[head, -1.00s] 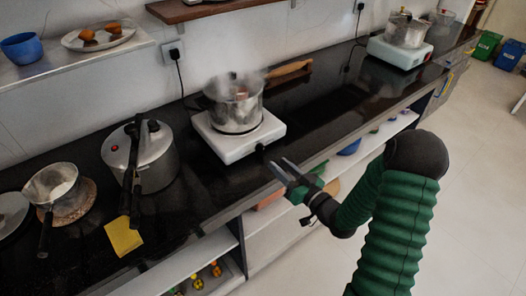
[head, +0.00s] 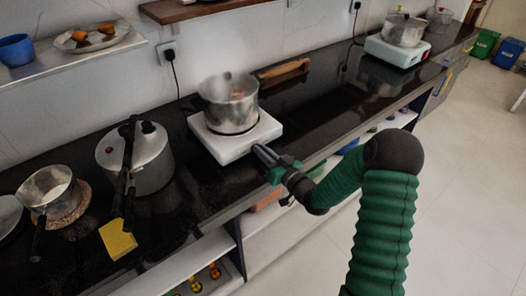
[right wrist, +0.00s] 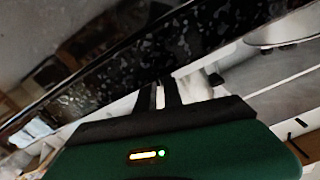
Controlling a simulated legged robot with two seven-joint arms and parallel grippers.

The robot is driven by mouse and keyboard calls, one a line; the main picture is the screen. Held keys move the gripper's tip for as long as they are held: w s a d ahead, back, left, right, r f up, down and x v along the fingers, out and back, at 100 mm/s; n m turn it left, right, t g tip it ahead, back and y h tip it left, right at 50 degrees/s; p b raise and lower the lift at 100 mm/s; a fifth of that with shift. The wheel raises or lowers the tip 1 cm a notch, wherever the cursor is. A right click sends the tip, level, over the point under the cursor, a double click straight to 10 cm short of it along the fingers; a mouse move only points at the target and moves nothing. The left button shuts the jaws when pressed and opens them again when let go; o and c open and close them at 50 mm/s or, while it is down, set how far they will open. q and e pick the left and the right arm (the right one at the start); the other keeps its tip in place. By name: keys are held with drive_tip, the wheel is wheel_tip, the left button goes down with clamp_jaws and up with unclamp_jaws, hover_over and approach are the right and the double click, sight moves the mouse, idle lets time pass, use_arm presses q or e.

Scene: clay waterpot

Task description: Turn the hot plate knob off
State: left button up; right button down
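The white hot plate (head: 222,148) stands on the black counter with a steel pot (head: 230,105) on it. Its front knob is hidden behind my right gripper in the head view. My right gripper (head: 262,153) is at the front right corner of the hot plate, fingertips close to its front edge. In the right wrist view the two dark fingers (right wrist: 159,97) are nearly parallel with a narrow pale gap between them. I see nothing clearly held, and contact with the knob cannot be told. My left gripper is not in view.
A pressure cooker (head: 148,160), a small pan (head: 47,188) and a yellow cloth (head: 118,240) are left on the counter. A wooden board (head: 284,72) lies behind. Another stove (head: 398,53) stands far right. The counter edge runs below my gripper. The counter's middle right is clear.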

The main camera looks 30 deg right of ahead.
drive_tip(key=shift+f+n+b, duration=0.15)
drive_tip(key=shift+n+b, duration=0.3)
drive_tip(key=shift+n, duration=0.15)
drive_tip(key=shift+a+n+b, duration=0.1)
drive_tip(key=shift+n+b, duration=0.25)
drive_tip(key=shift+n, duration=0.55)
drive_tip(key=c, duration=1.5)
unclamp_jaws()
drive_tip(key=shift+s, duration=0.1)
